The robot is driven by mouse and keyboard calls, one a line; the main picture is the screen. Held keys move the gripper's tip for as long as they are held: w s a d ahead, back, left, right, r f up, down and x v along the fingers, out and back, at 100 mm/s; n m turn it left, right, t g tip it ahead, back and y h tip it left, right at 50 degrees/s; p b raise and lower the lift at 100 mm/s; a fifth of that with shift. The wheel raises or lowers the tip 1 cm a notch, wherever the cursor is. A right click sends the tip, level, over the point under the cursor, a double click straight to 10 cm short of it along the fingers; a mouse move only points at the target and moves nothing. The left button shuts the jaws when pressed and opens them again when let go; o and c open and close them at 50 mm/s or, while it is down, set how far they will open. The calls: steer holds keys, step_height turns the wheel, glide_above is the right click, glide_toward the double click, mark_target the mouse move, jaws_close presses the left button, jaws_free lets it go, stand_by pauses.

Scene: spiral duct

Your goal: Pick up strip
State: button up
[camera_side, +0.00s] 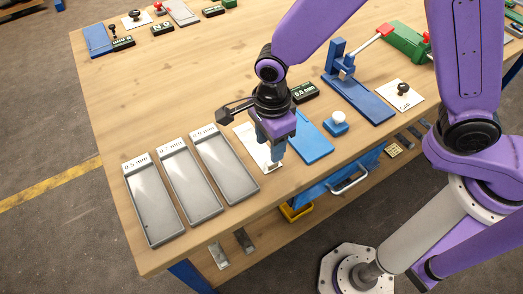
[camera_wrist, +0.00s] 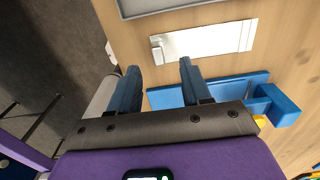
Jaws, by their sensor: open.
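A pale, shiny flat piece (camera_wrist: 205,42), which looks like the strip, lies on the wooden table in the wrist view. A small light block shows at its left end. In the side view, a white flat piece (camera_side: 247,137) is partly hidden behind my gripper (camera_side: 271,163). My gripper points down over it, beside a blue plate (camera_side: 312,147). In the wrist view, the two blue fingers of my gripper (camera_wrist: 159,66) are apart with nothing between them. The fingertips appear short of the pale piece, and their height above the table is hard to tell.
Three grey trays labelled by thickness, including 0.5 mm (camera_side: 154,207) and 0.9 mm (camera_side: 225,163), lie left of my gripper. A blue plate with a raised block (camera_wrist: 225,85) is close to the fingers. A blue lever tool (camera_side: 358,97) stands behind right. The table's middle left is clear.

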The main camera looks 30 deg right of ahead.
steer(key=shift+s+d+f, duration=0.1)
steer(key=shift+d+f, duration=0.05)
steer(key=shift+f, duration=1.35)
steer(key=shift+s+d+f, duration=0.1)
steer(key=shift+f, duration=1.35)
jaws_close()
